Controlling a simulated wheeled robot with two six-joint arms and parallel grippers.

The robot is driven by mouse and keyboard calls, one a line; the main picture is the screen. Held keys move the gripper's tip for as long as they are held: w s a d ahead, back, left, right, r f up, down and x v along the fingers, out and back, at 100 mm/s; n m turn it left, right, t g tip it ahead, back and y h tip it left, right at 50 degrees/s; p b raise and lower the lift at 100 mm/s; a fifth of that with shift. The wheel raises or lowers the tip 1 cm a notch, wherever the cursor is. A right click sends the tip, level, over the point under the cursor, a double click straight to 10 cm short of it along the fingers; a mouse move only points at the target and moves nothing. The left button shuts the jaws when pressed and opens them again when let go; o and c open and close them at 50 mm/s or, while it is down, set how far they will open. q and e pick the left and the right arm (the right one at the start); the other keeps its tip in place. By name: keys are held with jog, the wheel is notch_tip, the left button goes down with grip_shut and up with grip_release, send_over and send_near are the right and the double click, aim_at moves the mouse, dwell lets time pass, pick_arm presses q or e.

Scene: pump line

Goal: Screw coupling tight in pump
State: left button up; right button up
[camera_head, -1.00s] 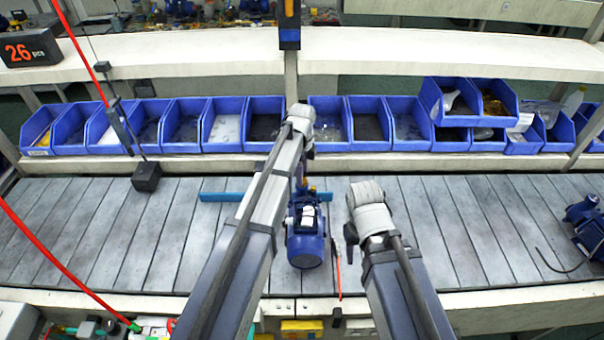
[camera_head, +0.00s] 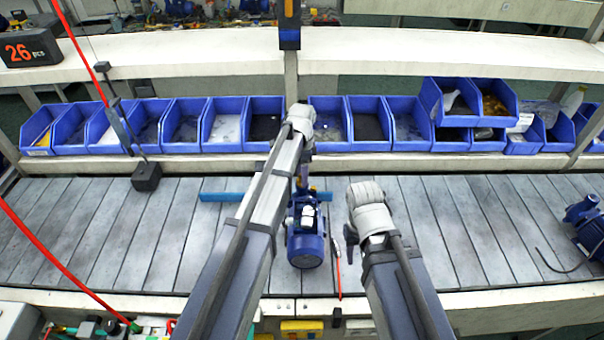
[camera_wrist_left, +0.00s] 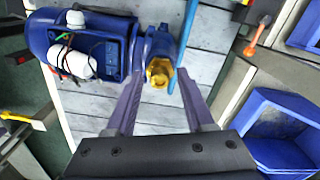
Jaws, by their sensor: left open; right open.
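The blue pump (camera_head: 306,232) lies on the slatted conveyor, partly behind my left arm. In the left wrist view its motor (camera_wrist_left: 92,42) fills the upper left, with a white cap and dark wires. A yellow-brass fitting, apparently the coupling (camera_wrist_left: 158,73), sits at the pump's blue end. My left gripper (camera_wrist_left: 160,84) is open, with its two fingers on either side of the fitting and a visible gap to it. In the head view the left gripper (camera_head: 303,180) is small and partly hidden.
A blue bar (camera_head: 222,197) lies behind the pump. Another blue pump (camera_head: 586,215) with a black cable is at the far right. Blue bins (camera_head: 180,140) line the back shelf. A black block (camera_head: 146,177) hangs at left. Conveyor slats (camera_head: 480,235) are clear at right.

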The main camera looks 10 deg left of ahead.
dwell(0.3)
pick_arm(q)
jog(key=n, duration=0.3)
jog(key=shift+n, duration=0.4)
grip_shut()
dwell(0.5)
jog(key=m, duration=0.3)
jog(key=shift+m, duration=0.3)
